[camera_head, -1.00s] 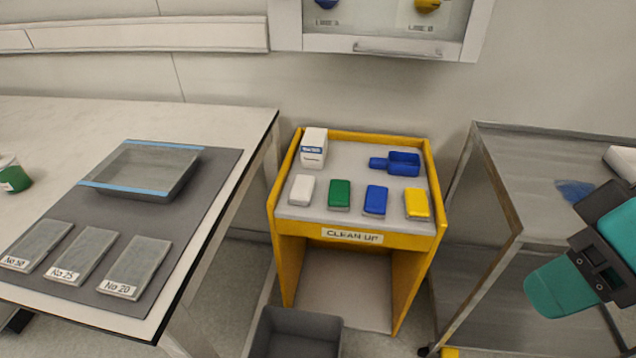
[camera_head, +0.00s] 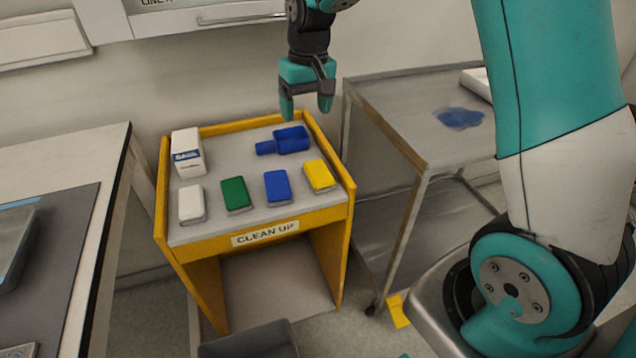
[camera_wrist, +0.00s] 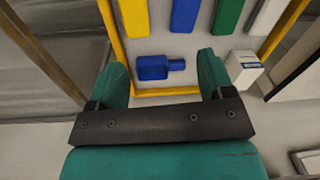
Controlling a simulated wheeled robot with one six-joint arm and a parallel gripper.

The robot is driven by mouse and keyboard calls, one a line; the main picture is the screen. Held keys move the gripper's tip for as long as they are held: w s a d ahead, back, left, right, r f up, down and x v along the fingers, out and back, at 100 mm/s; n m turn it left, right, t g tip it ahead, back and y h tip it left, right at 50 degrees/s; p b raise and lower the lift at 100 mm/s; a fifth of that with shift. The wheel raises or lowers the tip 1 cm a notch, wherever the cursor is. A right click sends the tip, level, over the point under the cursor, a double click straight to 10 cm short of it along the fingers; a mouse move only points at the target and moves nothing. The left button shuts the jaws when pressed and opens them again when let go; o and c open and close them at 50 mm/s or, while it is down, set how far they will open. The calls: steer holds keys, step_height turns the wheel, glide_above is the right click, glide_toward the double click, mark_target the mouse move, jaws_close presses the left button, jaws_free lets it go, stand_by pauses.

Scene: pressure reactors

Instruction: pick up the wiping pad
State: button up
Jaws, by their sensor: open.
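Four pads lie in a row along the front of the yellow clean-up stand (camera_head: 330,222): white (camera_head: 191,203), green (camera_head: 236,194), blue (camera_head: 277,186) and yellow (camera_head: 319,175). The wrist view shows yellow (camera_wrist: 135,15), blue (camera_wrist: 184,14), green (camera_wrist: 228,14) and white (camera_wrist: 265,14) pads near its top edge, partly cut off. Which one is the wiping pad is not marked. My gripper (camera_head: 306,108) points down, open and empty, above the back right of the stand. In the wrist view its fingers (camera_wrist: 160,72) frame the blue scoop from above, apart from all pads.
A blue scoop (camera_head: 291,140) and a white labelled box (camera_head: 187,155) stand behind the pads. A grey cart (camera_head: 400,100) with a blue spill (camera_head: 458,118) is at right. A worktop (camera_head: 75,160) is at left, and a dark bin (camera_head: 250,342) is below the stand.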

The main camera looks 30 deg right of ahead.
steer(key=m, duration=0.2)
glide_above(319, 171)
step_height(319, 171, down, 6)
steer(key=shift+h, duration=0.4)
steer(key=f, duration=1)
steer(key=shift+w+f, duration=0.2)
steer(key=shift+f, duration=0.1)
steer(key=shift+s+f+p, duration=0.15)
steer(key=shift+f+p, duration=0.2)
steer(key=shift+f, duration=2.55)
steer(key=c, duration=0.6)
